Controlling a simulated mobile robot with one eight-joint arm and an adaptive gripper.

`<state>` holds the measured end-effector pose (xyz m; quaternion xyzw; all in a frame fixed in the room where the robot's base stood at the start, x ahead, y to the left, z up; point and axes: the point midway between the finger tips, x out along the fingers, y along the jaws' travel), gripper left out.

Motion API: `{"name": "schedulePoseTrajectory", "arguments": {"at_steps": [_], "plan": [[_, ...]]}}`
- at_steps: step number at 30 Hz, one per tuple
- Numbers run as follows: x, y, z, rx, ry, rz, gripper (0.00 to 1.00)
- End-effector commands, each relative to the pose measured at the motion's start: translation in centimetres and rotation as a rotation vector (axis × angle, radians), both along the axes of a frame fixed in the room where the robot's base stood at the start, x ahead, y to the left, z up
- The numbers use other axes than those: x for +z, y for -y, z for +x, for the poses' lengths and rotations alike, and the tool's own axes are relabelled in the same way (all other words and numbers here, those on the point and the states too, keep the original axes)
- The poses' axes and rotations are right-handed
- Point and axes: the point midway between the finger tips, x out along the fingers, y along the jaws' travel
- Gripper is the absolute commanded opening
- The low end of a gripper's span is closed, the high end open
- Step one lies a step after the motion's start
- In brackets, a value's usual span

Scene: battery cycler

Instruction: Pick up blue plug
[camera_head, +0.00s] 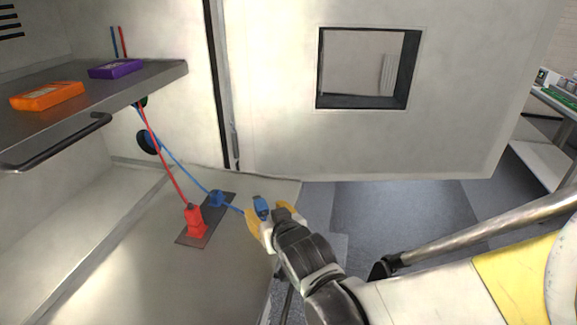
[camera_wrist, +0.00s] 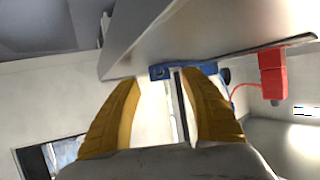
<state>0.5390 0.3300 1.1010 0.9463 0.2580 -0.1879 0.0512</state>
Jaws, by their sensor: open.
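A blue plug (camera_head: 262,206) shows between the orange fingertips of my gripper (camera_head: 268,217) in the head view, at the right edge of the chamber floor. In the wrist view the blue plug (camera_wrist: 161,72) lies just at and beyond the tips of my gripper (camera_wrist: 166,80). The fingers are apart, and I cannot tell whether either touches it. A red plug (camera_head: 195,221) stands on the same plate, and also shows in the wrist view (camera_wrist: 271,73).
A metal shelf (camera_head: 150,80) at the left holds an orange case (camera_head: 47,96) and a purple case (camera_head: 116,69). A handle bar (camera_head: 60,145) juts out below it. Red and blue cables run down from the wall. An open door (camera_head: 270,110) with a window stands behind my gripper.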

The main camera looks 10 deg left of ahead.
Motion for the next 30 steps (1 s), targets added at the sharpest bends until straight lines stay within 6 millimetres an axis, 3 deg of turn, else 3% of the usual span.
{"name": "schedulePoseTrajectory", "arguments": {"at_steps": [6,12,17,18,30], "plan": [[-1.1,-1.5,2.4,0.0,0.0,0.0,0.52],[-1.0,-1.5,2.5,0.0,0.0,0.0,0.52],[-1.0,-1.5,2.5,0.0,0.0,0.0,0.05],[-1.0,-1.5,2.4,0.0,0.0,0.0,0.0],[-0.9,-1.5,2.4,0.0,-0.001,-0.001,0.0]]}}
